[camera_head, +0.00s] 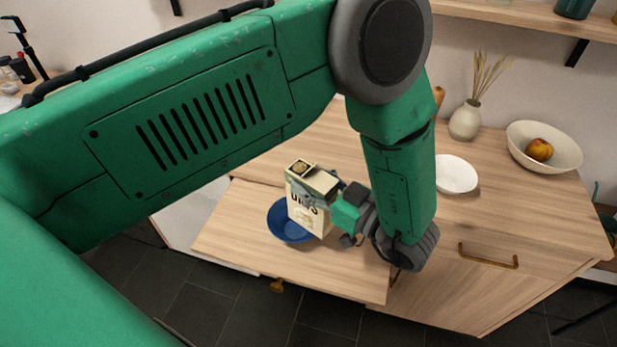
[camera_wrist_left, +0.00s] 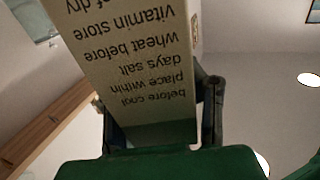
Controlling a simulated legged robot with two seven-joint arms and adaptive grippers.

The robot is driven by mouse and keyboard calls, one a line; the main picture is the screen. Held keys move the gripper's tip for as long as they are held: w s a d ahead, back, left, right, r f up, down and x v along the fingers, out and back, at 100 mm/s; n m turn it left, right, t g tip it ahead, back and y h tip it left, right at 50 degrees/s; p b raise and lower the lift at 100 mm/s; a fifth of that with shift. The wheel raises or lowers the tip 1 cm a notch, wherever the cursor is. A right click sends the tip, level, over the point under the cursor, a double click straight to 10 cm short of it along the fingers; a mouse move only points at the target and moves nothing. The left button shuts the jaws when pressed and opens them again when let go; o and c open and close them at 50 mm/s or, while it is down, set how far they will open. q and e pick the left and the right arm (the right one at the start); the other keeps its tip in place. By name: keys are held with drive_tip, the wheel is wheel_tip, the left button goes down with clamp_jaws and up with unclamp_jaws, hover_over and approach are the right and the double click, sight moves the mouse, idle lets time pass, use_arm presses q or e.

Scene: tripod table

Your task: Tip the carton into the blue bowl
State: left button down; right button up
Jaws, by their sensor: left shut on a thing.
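A cream carton with dark lettering (camera_head: 305,217) stands nearly upright, in front of part of the blue bowl (camera_head: 283,226). My left gripper (camera_head: 322,197) is shut on the carton from its right side. In the left wrist view the carton (camera_wrist_left: 140,70) fills the space between the two fingers (camera_wrist_left: 163,108), with printed text on its face. The bowl sits on the light wood surface, and its right part is hidden behind the carton. I cannot tell whether the carton touches the bowl. My right gripper is not in view.
A white plate (camera_head: 456,174), a vase with dried stalks (camera_head: 466,121) and a cream bowl (camera_head: 560,152) holding a fruit (camera_head: 539,150) stand on the wooden top to the right. The lower wooden surface (camera_head: 225,228) left of the blue bowl is clear.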

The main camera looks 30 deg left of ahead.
use_arm(q)
drive_tip(key=shift+d+f+b, duration=0.35)
drive_tip(key=shift+f, duration=0.35)
drive_tip(key=shift+a+r, duration=0.1)
drive_tip(key=shift+r, duration=0.2)
drive_tip(key=shift+a+h+p, duration=0.15)
drive_tip(key=shift+h+p, duration=0.15)
drive_tip(key=shift+p, duration=0.2)
drive_tip(key=shift+a+r, duration=0.1)
drive_tip(key=shift+a+h, duration=0.15)
drive_tip(key=shift+h, duration=0.15)
drive_tip(key=shift+f, duration=0.2)
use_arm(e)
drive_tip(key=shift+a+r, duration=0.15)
